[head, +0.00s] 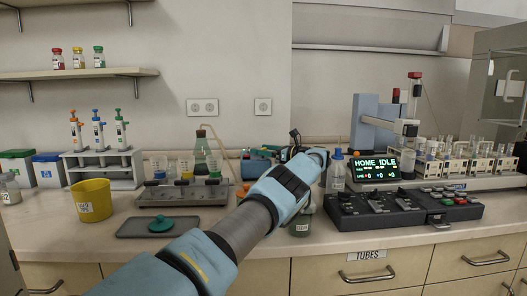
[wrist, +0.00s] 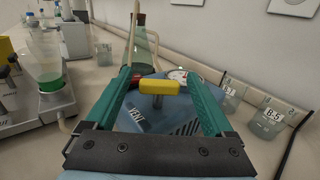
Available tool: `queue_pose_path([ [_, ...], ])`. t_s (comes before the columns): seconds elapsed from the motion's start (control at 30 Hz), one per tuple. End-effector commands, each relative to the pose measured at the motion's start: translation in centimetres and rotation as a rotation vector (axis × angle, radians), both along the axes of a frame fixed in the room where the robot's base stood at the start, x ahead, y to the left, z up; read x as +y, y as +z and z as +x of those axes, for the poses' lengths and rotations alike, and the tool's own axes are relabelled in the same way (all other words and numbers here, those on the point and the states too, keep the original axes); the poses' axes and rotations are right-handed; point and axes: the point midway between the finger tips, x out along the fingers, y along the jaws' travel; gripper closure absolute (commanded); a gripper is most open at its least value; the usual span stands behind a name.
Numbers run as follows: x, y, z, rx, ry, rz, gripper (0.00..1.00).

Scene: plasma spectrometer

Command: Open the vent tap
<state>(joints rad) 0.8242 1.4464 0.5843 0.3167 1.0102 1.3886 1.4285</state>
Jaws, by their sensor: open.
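The vent tap has a yellow T-shaped handle (wrist: 159,87) in the wrist view. It stands on a blue unit (wrist: 145,120) marked "VENT", with its bar lying across the picture. My gripper (wrist: 161,75) is open, with one green finger on each side of the yellow handle. A gap shows between the handle and each finger. In the head view the blue unit (head: 257,166) shows partly behind my arm, and my arm hides the tap and fingertips there.
A round gauge (wrist: 178,75) sits just beyond the tap. A conical flask (wrist: 142,40) with tubing stands close behind the left finger. Labelled beakers (wrist: 268,122) stand to the right. A stirrer plate with a green-filled vessel (wrist: 48,70) is at left.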

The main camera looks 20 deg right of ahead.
Motion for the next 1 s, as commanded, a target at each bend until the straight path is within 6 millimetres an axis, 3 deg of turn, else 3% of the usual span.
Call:
queue_pose_path([
  [0.27, 0.1, 1.9, 0.0, -0.003, 0.001, -0.002, 0.12],
  [0.63, 0.0, 8.5, 0.0, 0.000, -0.001, 0.000, 0.12],
  [0.8, 0.0, 9.8, 0.0, 0.001, -0.001, -0.001, 0.12],
  [1.0, -0.1, 10.0, 0.0, 0.001, -0.001, -0.001, 0.12],
])
